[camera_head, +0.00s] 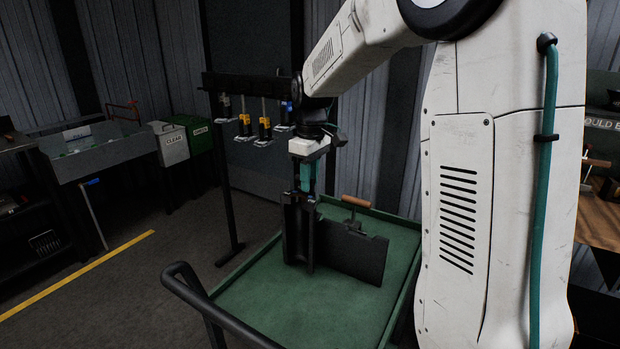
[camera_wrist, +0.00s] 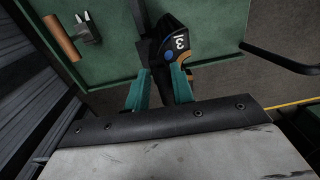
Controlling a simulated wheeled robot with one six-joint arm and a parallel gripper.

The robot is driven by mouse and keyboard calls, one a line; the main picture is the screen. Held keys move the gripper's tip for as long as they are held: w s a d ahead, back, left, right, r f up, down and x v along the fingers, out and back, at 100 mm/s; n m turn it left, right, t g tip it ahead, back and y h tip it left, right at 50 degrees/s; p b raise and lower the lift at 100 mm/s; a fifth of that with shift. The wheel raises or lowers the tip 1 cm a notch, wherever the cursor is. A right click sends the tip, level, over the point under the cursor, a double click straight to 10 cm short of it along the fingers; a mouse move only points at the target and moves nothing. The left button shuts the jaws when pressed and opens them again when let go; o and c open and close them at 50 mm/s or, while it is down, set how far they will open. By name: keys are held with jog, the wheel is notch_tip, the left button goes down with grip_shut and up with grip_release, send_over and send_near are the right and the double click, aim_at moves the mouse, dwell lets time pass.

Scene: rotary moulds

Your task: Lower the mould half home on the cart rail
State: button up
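My gripper (camera_head: 304,188) has teal fingers and points down over the green cart. In the wrist view its fingers (camera_wrist: 160,80) stand on either side of the dark top of the mould half (camera_wrist: 178,45) and appear closed on it. The mould half, dark and upright with a white 3 and a blue dot, also shows below the fingers in the head view (camera_head: 296,232). A dark upright plate (camera_head: 356,255), which looks like the cart rail, runs right from it. I cannot tell whether the mould half touches the rail or is fully seated; its lower contact is hidden.
The green cart top (camera_head: 325,318) has a raised rim and a black push handle (camera_head: 205,305). A wooden-handled tool (camera_head: 355,202) is behind the plate; it also shows in the wrist view (camera_wrist: 62,40). A rack (camera_head: 245,84) with hanging tools stands behind. The cart's front is clear.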

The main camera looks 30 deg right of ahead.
jog(key=shift+o, duration=1.3)
jog(key=shift+s+f, duration=0.1)
notch_tip(320, 180, up, 8)
jog(key=shift+d+f, duration=0.15)
jog(key=shift+r, duration=0.25)
notch_tip(320, 180, up, 7)
jog(key=shift+f, duration=0.1)
